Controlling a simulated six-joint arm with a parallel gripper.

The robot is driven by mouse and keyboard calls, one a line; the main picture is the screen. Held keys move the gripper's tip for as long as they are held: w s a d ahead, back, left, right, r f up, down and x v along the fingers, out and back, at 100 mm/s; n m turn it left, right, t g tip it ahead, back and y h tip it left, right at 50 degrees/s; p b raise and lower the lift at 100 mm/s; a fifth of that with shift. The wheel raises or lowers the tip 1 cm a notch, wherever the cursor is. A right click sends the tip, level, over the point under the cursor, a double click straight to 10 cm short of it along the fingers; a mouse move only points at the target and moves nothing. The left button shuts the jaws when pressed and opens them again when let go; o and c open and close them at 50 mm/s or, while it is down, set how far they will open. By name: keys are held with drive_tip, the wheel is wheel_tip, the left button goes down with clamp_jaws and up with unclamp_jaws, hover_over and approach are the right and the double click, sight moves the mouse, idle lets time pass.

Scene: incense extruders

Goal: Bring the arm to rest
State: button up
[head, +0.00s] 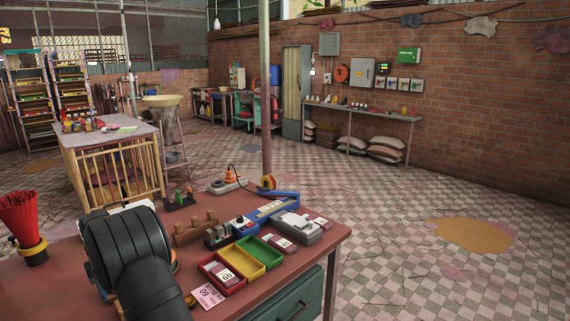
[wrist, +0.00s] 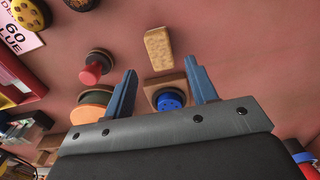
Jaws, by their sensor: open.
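My gripper (wrist: 164,84) is open in the wrist view, its two blue-grey fingers apart with nothing held between them. A blue round piece with small holes (wrist: 171,101) on a brown block shows in the gap between the fingers, below or beyond them. Whether the fingers touch it I cannot tell. In the head view my dark arm (head: 130,255) reaches over the left of the red-brown table (head: 325,243). Its gripper is hidden there.
A tan block (wrist: 158,48) lies beyond the fingertips, and a red knobbed piece (wrist: 92,71) stands left of them. Red, yellow and green trays (head: 251,263) stand right of my arm. A pot of red sticks (head: 27,228) stands left.

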wheel_tip(320, 180, up, 5)
wheel_tip(320, 180, down, 12)
drive_tip(key=shift+f, duration=0.25)
drive_tip(key=r, duration=0.5)
drive_tip(key=shift+d, duration=0.2)
drive_tip(key=w+d+r, duration=0.3)
drive_tip(key=d+r, duration=0.4)
drive_tip(key=d, duration=0.5)
drive_tip(key=w+d+f+m, duration=0.1)
drive_tip(key=w+d, duration=0.1)
drive_tip(key=d, duration=0.4)
drive_tip(key=w+d+f+m, duration=0.1)
drive_tip(key=w+d, duration=0.2)
drive_tip(key=d, duration=0.4)
drive_tip(key=w+d+f+m, duration=0.1)
drive_tip(key=w+d, duration=0.1)
drive_tip(key=d, duration=0.4)
drive_tip(key=shift+w+d+m, duration=0.15)
drive_tip(key=shift+d+m, duration=0.1)
drive_tip(key=shift+m, duration=0.15)
drive_tip(key=s+d+f+m, duration=0.3)
drive_tip(key=s+d+f, duration=0.1)
drive_tip(key=d+f, duration=0.3)
drive_tip(key=s+d+f+m, duration=0.2)
drive_tip(key=s+d+f, duration=0.2)
drive_tip(key=d+f, duration=0.4)
drive_tip(key=shift+s+d+f+m, duration=0.2)
drive_tip(key=shift+d+m, duration=0.2)
drive_tip(key=shift+d, duration=0.65)
